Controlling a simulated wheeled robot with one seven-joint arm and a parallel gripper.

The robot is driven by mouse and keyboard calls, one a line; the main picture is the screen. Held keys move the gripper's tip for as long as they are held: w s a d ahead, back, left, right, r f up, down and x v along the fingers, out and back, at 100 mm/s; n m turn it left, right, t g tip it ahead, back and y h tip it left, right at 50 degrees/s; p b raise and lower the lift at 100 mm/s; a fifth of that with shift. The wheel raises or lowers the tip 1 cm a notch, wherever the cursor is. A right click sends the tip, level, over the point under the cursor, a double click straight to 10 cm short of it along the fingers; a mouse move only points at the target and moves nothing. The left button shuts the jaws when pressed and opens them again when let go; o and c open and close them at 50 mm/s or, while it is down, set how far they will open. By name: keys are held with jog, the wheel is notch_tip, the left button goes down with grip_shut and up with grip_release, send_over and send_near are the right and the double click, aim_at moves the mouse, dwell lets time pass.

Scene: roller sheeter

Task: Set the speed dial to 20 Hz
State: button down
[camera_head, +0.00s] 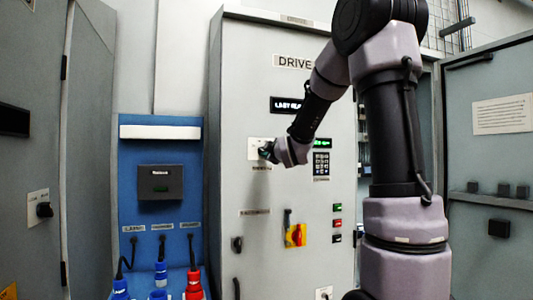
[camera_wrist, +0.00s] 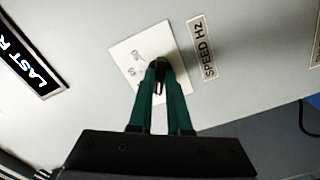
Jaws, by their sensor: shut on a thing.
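The speed dial (camera_wrist: 161,65) is a dark knob on a pale square plate (camera_wrist: 124,52), with the label SPEED HZ (camera_wrist: 203,48) beside it in the wrist view. My gripper (camera_wrist: 160,72) has its two green fingers closed on the knob, and they hide most of it and part of the scale. Some small marks show on the plate, but I cannot read the pointer's setting. In the head view, my gripper (camera_head: 268,152) is at the dial plate (camera_head: 256,145) on the cabinet marked DRIVE.
A black display (camera_head: 285,104) is above the dial, and a green readout (camera_head: 322,143) and keypad (camera_head: 321,164) are to its right. A red and yellow switch (camera_head: 296,235) and push buttons (camera_head: 337,222) are lower. A blue panel (camera_head: 160,215) with plugs stands left.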

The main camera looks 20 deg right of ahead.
jog(key=c, duration=0.9)
grip_release()
jog(key=shift+o, duration=0.2)
jog(key=s, duration=1)
jog(key=shift+s+d, duration=0.25)
jog(key=shift+s, duration=0.15)
